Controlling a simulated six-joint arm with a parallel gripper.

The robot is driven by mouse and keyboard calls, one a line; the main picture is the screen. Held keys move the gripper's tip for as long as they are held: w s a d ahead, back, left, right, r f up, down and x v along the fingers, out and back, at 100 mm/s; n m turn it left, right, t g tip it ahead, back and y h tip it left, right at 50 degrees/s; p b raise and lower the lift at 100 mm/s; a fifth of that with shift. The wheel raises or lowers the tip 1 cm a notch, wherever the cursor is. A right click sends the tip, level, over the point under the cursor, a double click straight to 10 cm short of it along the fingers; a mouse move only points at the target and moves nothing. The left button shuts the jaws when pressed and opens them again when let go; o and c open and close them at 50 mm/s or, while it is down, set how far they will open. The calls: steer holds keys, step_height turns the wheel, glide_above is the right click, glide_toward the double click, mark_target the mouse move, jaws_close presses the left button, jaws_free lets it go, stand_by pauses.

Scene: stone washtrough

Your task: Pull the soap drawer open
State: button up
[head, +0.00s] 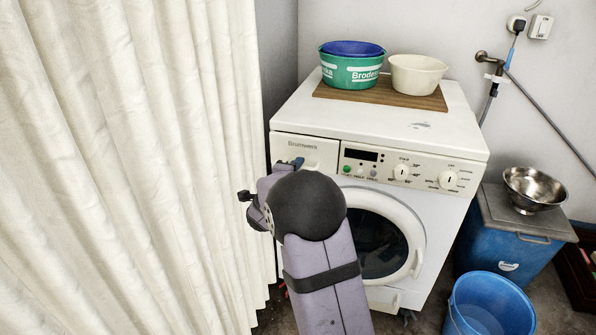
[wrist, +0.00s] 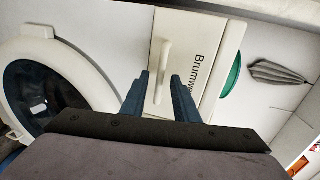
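The soap drawer (head: 305,150) is the cream panel at the upper left of the washing machine's front, under the brand name. In the wrist view the drawer front (wrist: 185,40) appears turned sideways, with a cream bar handle (wrist: 164,62) on it. It looks flush with the machine, though I cannot be sure. My gripper (wrist: 160,75) is open, with its two blue fingers on either side of the handle and gaps showing; I see no contact. In the head view my wrist hides most of the fingers and the drawer's lower part.
The washing machine (head: 383,126) carries a green basin (head: 350,72) and a cream bowl (head: 418,75) on a board. A white curtain (head: 130,150) hangs close at the left. A blue bin (head: 510,255), a blue bucket (head: 490,305) and a metal bowl (head: 535,187) stand at the right.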

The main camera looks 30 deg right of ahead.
steer(key=shift+w+d, duration=0.15)
steer(key=shift+d, duration=0.1)
jaws_close()
steer(key=shift+a, duration=0.1)
steer(key=f+v, duration=0.1)
steer(key=v, duration=0.7)
steer(key=f+v, duration=0.2)
steer(key=v, duration=0.7)
steer(key=shift+s+a+f+b, duration=0.35)
steer(key=shift+s+a+b, duration=0.05)
steer(key=shift+s+b, duration=0.05)
jaws_free()
